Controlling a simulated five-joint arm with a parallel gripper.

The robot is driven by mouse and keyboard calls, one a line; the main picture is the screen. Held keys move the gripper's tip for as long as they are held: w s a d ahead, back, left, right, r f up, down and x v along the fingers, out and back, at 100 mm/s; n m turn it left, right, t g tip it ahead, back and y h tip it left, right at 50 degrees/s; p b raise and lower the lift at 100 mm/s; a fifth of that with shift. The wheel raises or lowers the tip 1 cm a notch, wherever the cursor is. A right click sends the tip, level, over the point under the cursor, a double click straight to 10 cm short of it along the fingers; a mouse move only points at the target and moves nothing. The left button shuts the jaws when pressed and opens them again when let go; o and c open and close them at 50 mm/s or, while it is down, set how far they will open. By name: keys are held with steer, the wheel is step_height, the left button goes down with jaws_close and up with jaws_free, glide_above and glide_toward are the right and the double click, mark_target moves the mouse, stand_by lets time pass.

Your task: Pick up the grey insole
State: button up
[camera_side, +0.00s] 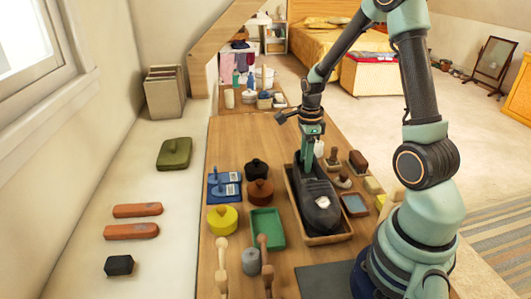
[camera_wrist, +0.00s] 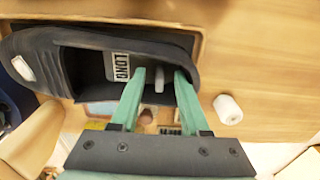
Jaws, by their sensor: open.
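A dark shoe (camera_side: 316,193) lies in a wooden tray (camera_side: 337,239) on the table. In the wrist view the shoe (camera_wrist: 85,40) lies sideways, its opening facing me. Inside it is the grey insole (camera_wrist: 95,68), with a white lettered label (camera_wrist: 121,67) on it. A small pale upright tab (camera_wrist: 159,83) stands between my fingertips; I cannot tell for certain that it belongs to the insole. My gripper (camera_wrist: 160,74) is open, its green fingers reaching into the shoe's opening on either side of the tab. In the side view my gripper (camera_side: 307,158) is over the shoe's far end.
A white cylinder (camera_wrist: 228,108) stands beside the tray. Left of the tray are a green tray (camera_side: 267,229), a yellow round tin (camera_side: 222,219) and brown and black pots. Brushes and small blocks crowd the right side. The shoe's walls surround my fingers closely.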

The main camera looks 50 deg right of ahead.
jaws_close()
stand_by(1.4)
